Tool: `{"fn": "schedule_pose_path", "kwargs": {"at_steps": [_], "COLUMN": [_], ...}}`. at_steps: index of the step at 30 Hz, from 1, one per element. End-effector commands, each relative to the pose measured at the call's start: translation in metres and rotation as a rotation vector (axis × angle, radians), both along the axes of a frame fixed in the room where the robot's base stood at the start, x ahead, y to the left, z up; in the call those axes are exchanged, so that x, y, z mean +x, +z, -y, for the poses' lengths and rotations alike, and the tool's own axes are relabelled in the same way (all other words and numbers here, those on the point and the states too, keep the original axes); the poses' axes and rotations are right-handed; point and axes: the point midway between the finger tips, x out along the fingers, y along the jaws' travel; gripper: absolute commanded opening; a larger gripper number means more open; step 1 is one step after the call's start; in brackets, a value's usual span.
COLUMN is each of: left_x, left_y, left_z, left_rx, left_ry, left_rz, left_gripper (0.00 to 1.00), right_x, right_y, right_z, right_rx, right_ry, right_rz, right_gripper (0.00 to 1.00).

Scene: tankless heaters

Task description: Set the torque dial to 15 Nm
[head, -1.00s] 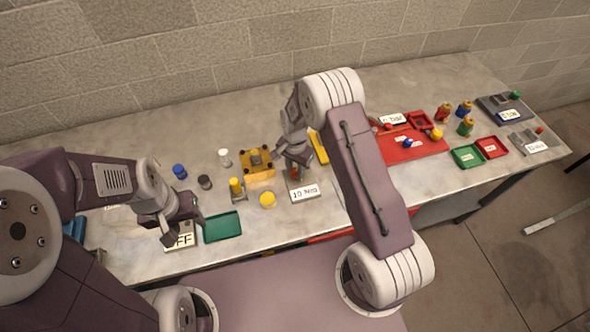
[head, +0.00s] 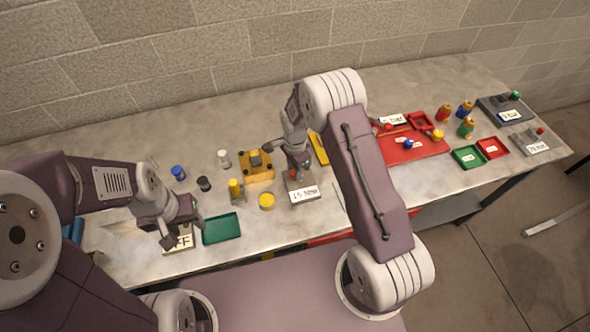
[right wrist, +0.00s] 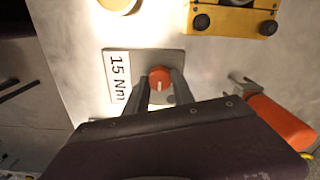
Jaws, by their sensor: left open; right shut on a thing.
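The torque dial is a round orange-red knob (right wrist: 160,77) with a pale pointer line, on a grey base plate (right wrist: 140,57) in the right wrist view. A label (right wrist: 117,77) reading "15 Nm" lies along the plate's edge; it also shows in the head view (head: 304,194). My right gripper (right wrist: 161,84) is shut on the knob, a finger on each side of it. In the head view my right gripper (head: 297,172) hides most of the knob. My left gripper (head: 184,232) is open and empty over the "OFF" sign (head: 183,241).
A yellow block (head: 256,166) and a yellow disc (head: 267,201) are left of the dial. A green tray (head: 222,229) lies near the front edge. An orange-handled tool (right wrist: 280,120) lies close to the dial. A red board (head: 400,152) is further right.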

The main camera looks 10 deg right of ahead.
Motion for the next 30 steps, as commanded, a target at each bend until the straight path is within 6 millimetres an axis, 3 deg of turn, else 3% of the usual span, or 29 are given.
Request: {"fn": "schedule_pose_path", "kwargs": {"at_steps": [8,9,11,12,22,30], "left_x": [0.000,0.000,0.000,0.000,0.000,0.000], "left_y": [0.000,0.000,0.000,0.000,-0.002,-0.016], "left_z": [0.000,0.000,0.000,0.000,0.000,0.000], "left_rx": [0.000,0.000,0.000,0.000,0.000,0.000], "left_ry": [0.000,0.000,0.000,0.000,0.000,0.000], "left_rz": [0.000,0.000,0.000,0.000,0.000,0.000], "left_gripper": [0.49,0.49,0.49,0.49,0.49,0.49], "right_x": [0.001,0.001,0.001,0.001,0.001,0.002], "right_y": [0.001,0.001,0.001,0.001,0.005,0.060], "right_z": [0.000,0.000,0.000,0.000,0.000,-0.001], "right_rx": [0.000,0.000,0.000,0.001,0.000,0.000], "right_ry": [0.000,0.000,0.000,0.000,0.001,0.001], "right_rz": [0.003,0.003,0.003,0.003,0.004,0.008], "right_gripper": [0.00,0.33,0.49,0.52,0.52,0.52]}}
